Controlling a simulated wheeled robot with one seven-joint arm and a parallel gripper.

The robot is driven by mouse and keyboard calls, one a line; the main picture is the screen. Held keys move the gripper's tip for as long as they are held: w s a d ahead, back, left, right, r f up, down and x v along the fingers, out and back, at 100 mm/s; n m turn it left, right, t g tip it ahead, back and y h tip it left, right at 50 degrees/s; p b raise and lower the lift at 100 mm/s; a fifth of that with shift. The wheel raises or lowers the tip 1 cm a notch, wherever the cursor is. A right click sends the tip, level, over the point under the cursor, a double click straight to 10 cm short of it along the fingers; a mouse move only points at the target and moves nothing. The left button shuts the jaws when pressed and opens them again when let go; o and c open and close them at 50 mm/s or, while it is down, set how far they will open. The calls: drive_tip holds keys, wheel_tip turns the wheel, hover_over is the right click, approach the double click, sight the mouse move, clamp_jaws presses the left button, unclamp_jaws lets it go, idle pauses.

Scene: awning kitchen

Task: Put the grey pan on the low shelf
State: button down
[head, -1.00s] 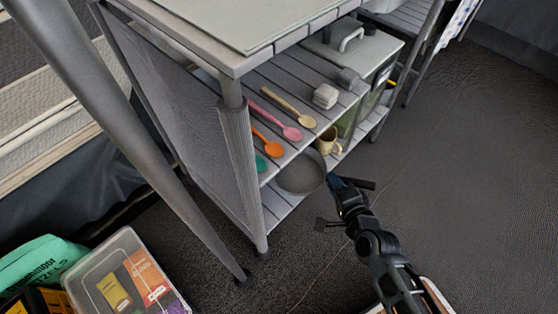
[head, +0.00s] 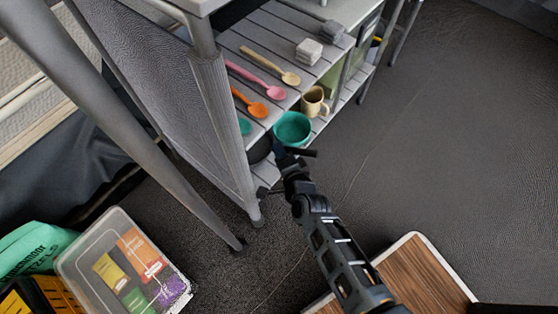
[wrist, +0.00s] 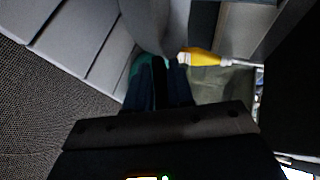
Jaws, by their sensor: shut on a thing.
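My gripper (head: 284,152) is at the open front edge of the grey rack, by its low shelf (head: 266,174). In the wrist view its dark fingers (wrist: 158,82) are close together, shut on the grey pan's handle, which is mostly hidden between them. A grey curved surface, apparently the pan (wrist: 157,25), shows just beyond the fingers. In the head view the pan is largely hidden; only a dark shape shows left of the teal bowl. I cannot tell whether the pan touches the low shelf.
A teal bowl (head: 293,129) and a tan mug (head: 314,102) are close to my gripper. Pink (head: 257,80), orange (head: 250,103) and wooden (head: 272,66) spoons lie on the shelf above. A rack leg (head: 225,140) stands left.

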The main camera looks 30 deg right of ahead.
drive_tip(key=shift+w+a+f, duration=0.1)
drive_tip(key=shift+w+f, duration=0.05)
drive_tip(key=shift+f, duration=0.05)
wheel_tip(320, 180, down, 4)
drive_tip(key=shift+r+b, duration=0.1)
drive_tip(key=shift+b, duration=1.15)
drive_tip(key=c, duration=1.3)
unclamp_jaws()
drive_tip(key=shift+o, duration=0.2)
drive_tip(key=shift+a, duration=0.1)
drive_tip(key=shift+s+a+r+p, duration=0.15)
drive_tip(key=shift+s+r+p, duration=0.1)
drive_tip(key=shift+s+p, duration=0.2)
drive_tip(key=p+v, duration=0.3)
drive_tip(key=v, duration=0.8)
drive_tip(key=shift+s, duration=0.15)
